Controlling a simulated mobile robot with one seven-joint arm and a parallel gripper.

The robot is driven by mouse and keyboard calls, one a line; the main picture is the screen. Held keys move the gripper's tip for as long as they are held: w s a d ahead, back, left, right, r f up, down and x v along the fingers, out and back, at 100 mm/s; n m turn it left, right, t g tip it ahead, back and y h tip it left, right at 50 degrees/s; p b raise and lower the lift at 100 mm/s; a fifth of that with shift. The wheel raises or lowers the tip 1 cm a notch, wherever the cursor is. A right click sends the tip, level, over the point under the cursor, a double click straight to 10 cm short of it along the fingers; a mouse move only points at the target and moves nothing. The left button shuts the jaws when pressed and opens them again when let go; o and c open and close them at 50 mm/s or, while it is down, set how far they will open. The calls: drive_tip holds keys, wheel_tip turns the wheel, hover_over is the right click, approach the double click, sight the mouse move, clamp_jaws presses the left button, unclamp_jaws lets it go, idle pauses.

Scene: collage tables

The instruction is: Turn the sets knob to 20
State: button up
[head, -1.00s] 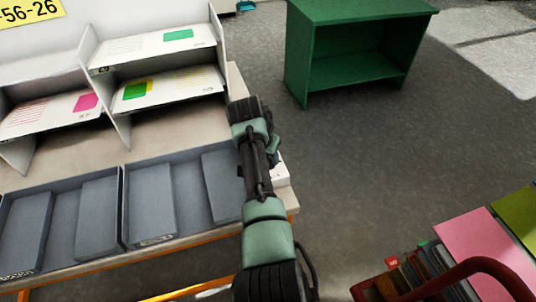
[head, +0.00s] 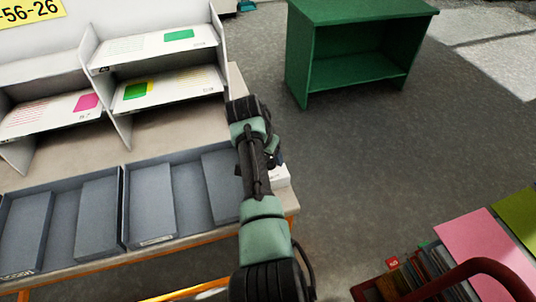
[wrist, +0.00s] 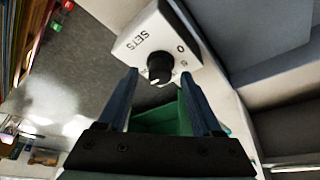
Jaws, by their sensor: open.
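The SETS knob (wrist: 160,66) is a small black dial on a white box (wrist: 140,42) marked "SETS" in the wrist view. A "0" shows beside the dial; the other marks are partly hidden or too small to read surely. A pale mark shows low on the knob. My gripper (wrist: 160,76) is open, with one blue finger on each side of the knob in this view. I cannot tell whether either finger touches it. In the head view the white box (head: 281,175) shows at the table's right corner, partly behind my arm.
Grey trays (head: 150,205) line the table's front, left of my arm. White shelves (head: 150,45) with cards stand behind them. A green shelf unit (head: 300,60) stands on the floor beyond. A pink-topped stand (head: 490,250) is at the lower right. Open floor lies between.

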drive_tip(key=p+v, duration=0.1)
drive_tip(key=v, duration=1.2)
drive_tip(key=shift+p, duration=0.35)
wheel_tip(320, 180, up, 28)
drive_tip(key=w+a+n+t+y+p, duration=0.2)
drive_tip(key=w+n+t+y+p, duration=0.15)
drive_tip(key=t, duration=0.75)
drive_tip(key=s+d+r+n+t+p, duration=0.1)
drive_tip(key=s+d+r+t+p, duration=0.1)
drive_tip(key=s+r+t, duration=0.4)
drive_tip(key=s+d+r+n+t+h+p, duration=0.1)
drive_tip(key=s+r+t, duration=0.5)
drive_tip(key=s+r, duration=1.1)
wheel_tip(320, 180, up, 5)
drive_tip(key=shift+d+p, duration=0.45)
drive_tip(key=shift+d, duration=0.25)
